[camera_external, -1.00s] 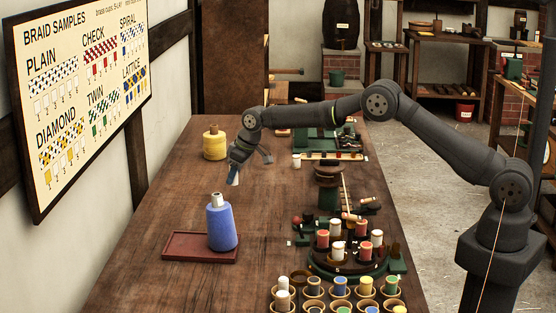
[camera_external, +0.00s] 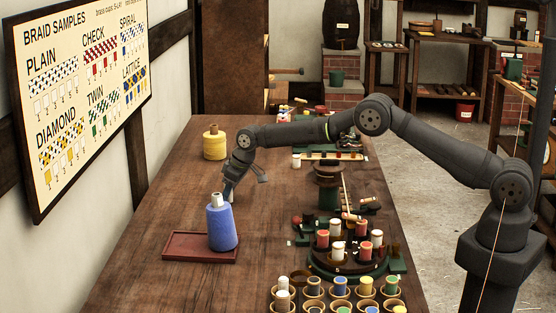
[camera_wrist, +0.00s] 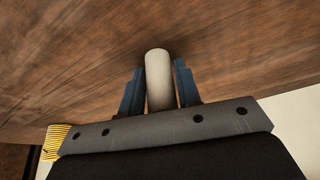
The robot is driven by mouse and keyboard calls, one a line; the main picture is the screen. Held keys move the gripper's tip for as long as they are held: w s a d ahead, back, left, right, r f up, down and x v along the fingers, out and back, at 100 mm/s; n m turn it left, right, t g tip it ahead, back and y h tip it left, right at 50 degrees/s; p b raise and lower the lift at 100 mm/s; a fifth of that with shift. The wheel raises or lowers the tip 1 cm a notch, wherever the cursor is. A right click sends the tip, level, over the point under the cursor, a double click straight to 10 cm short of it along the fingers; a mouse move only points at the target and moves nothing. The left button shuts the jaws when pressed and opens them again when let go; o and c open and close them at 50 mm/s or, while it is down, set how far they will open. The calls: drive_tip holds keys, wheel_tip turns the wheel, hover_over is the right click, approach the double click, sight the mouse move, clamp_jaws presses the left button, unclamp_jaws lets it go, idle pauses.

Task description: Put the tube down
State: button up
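The tube (camera_wrist: 160,80) is a pale grey-white cylinder. In the wrist view it stands between the two blue fingers of my gripper (camera_wrist: 160,88), which are closed against its sides. In the external view my gripper (camera_external: 229,186) points down over the wooden table, just behind the top of the blue spool. The tube's lower part is hidden there by the spool, so I cannot tell whether it touches the table.
The blue spool (camera_external: 222,228) stands at the right end of a dark red tray (camera_external: 185,246). A yellow spool (camera_external: 214,146) stands farther back. A round rack of bobbins (camera_external: 345,262) and several cups are at right. The table's middle (camera_external: 270,210) is clear.

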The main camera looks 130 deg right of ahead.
drive_tip(key=shift+o, duration=1.1)
drive_tip(key=shift+r, duration=0.2)
drive_tip(key=v, duration=1.2)
drive_tip(key=shift+d, duration=0.1)
drive_tip(key=x, duration=1.2)
drive_tip(key=shift+f, duration=0.2)
drive_tip(key=shift+r, duration=0.15)
